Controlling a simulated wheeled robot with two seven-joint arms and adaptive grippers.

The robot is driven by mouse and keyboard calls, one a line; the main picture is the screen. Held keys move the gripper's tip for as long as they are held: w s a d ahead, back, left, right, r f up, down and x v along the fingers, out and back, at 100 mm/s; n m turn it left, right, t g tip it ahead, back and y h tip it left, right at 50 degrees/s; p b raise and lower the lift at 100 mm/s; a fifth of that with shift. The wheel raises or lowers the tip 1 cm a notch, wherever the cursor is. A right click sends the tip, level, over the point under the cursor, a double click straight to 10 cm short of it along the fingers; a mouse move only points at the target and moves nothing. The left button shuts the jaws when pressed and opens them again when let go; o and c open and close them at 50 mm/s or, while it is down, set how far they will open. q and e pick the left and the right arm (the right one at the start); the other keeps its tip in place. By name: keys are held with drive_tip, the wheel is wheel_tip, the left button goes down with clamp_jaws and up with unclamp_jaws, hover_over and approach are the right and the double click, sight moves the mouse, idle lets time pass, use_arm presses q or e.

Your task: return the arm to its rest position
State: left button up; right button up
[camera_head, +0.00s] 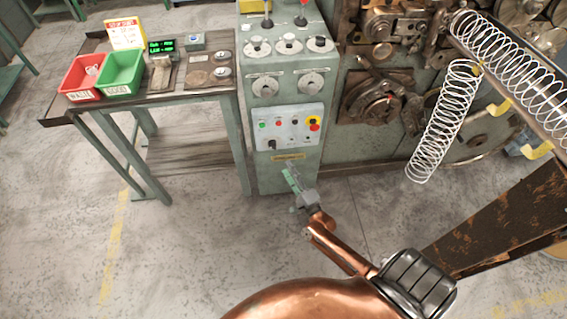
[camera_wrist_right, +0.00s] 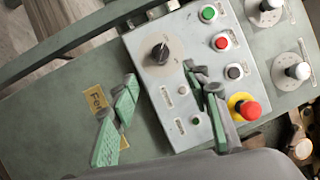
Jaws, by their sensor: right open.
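My right gripper (camera_head: 291,181) is in front of the lower front of the green machine cabinet (camera_head: 285,175) in the head view, just below the grey control panel (camera_head: 290,128). In the right wrist view my right gripper (camera_wrist_right: 165,110) shows its two green fingers spread apart with nothing between them. Behind the fingers, that view shows the panel with a black rotary knob (camera_wrist_right: 160,53), green and red buttons and a red emergency stop on a yellow ring (camera_wrist_right: 248,109). Whether a finger touches the panel I cannot tell. My left gripper is not in view.
A side table (camera_head: 190,97) at the left holds a red bin (camera_head: 80,78), a green bin (camera_head: 122,72), a display (camera_head: 162,47) and gauges. Coiled springs (camera_head: 440,120) hang at the right above a rusty beam (camera_head: 500,225). The floor at lower left is clear.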

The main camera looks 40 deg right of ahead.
drive_tip(key=shift+s+a, duration=0.1)
drive_tip(key=shift+s, duration=0.3)
drive_tip(key=s+a+f+n+g+y, duration=0.1)
drive_tip(key=s+a+f+n+g, duration=0.3)
drive_tip(key=s+f, duration=0.75)
drive_tip(key=s+a+f+n+g+y, duration=0.1)
drive_tip(key=s+f+n+g, duration=0.45)
drive_tip(key=s+f, duration=0.6)
drive_tip(key=s+a+f+n+g+y, duration=0.25)
drive_tip(key=s+f+n, duration=0.4)
drive_tip(key=f, duration=0.85)
drive_tip(key=s+a+f+n+g+h, duration=0.1)
drive_tip(key=s+f+n+g, duration=0.25)
drive_tip(key=s, duration=0.95)
drive_tip(key=s+a+f+n+g+h, duration=0.1)
drive_tip(key=s+f+n+g, duration=0.3)
drive_tip(key=s, duration=1)
use_arm(q)
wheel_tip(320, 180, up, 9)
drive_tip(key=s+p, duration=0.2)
drive_tip(key=p, duration=1)
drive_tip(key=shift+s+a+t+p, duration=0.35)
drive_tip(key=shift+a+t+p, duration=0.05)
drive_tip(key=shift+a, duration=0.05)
use_arm(e)
wheel_tip(320, 180, up, 9)
drive_tip(key=s+d, duration=0.1)
drive_tip(key=shift+s+r+m, duration=0.2)
drive_tip(key=shift+s+m, duration=0.15)
drive_tip(key=shift+s, duration=0.05)
